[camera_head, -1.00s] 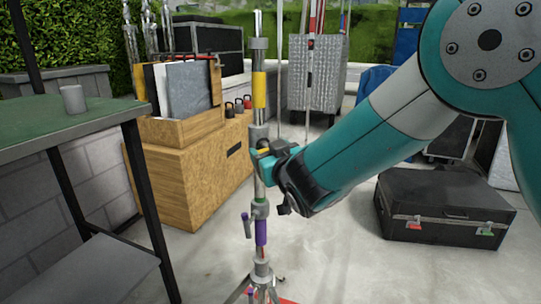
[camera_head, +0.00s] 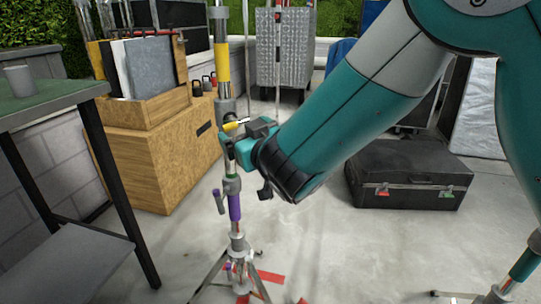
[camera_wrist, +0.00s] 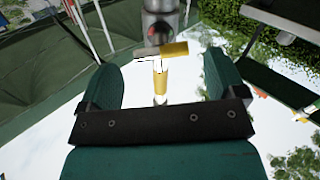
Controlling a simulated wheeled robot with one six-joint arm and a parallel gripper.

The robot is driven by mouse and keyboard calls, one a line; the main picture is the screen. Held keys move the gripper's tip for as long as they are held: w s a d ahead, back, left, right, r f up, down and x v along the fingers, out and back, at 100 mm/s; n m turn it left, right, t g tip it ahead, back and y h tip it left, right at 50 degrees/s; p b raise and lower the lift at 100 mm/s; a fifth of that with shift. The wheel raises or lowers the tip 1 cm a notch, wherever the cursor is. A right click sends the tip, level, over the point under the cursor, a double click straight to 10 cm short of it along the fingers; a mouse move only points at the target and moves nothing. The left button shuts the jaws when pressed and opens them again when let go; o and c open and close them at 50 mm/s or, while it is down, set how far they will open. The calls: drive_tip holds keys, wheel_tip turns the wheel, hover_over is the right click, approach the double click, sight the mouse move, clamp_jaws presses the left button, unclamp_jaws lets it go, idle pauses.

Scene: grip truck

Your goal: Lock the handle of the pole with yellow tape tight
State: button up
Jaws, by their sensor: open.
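The pole with yellow tape (camera_head: 222,62) stands upright on a tripod left of centre in the head view. Its handle (camera_head: 235,126), with a yellow grip, sticks out sideways at the collar. My gripper (camera_head: 232,143) is beside the pole at handle height, just below the handle in the picture. In the wrist view the handle (camera_wrist: 175,49) lies crosswise by a grey collar (camera_wrist: 160,24), in line with the gap between my open fingers, which do not clasp it. The yellow-taped section (camera_wrist: 160,78) shows between the fingers. Contact with the handle cannot be told.
A purple-taped section (camera_head: 234,207) with a purple handle is lower on the same pole. A green-topped table (camera_head: 50,93) stands left, a wooden crate (camera_head: 160,160) behind the pole, a black case (camera_head: 410,180) at right. Red marks lie by the tripod legs. The floor between is open.

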drive_tip(key=b+v, duration=0.5)
drive_tip(key=v, duration=0.7)
drive_tip(key=shift+s+d, duration=0.2)
drive_tip(key=shift+s, duration=0.15)
drive_tip(key=s+d+f+m+g+h, duration=0.3)
drive_tip(key=d+f+m+g+h, duration=0.2)
drive_tip(key=d+f+g, duration=0.3)
drive_tip(key=s+d+r+n+g+y+p, duration=0.15)
drive_tip(key=s+g, duration=0.25)
drive_tip(key=s, duration=0.4)
drive_tip(key=s+r+n+g, duration=0.1)
drive_tip(key=s+n+g, duration=0.25)
drive_tip(key=s, duration=0.45)
wheel_tip(320, 180, up, 39)
drive_tip(key=p, duration=3.8)
drive_tip(key=shift+s+f+g, duration=0.15)
drive_tip(key=shift+f+g, duration=0.05)
drive_tip(key=shift+g, duration=0.25)
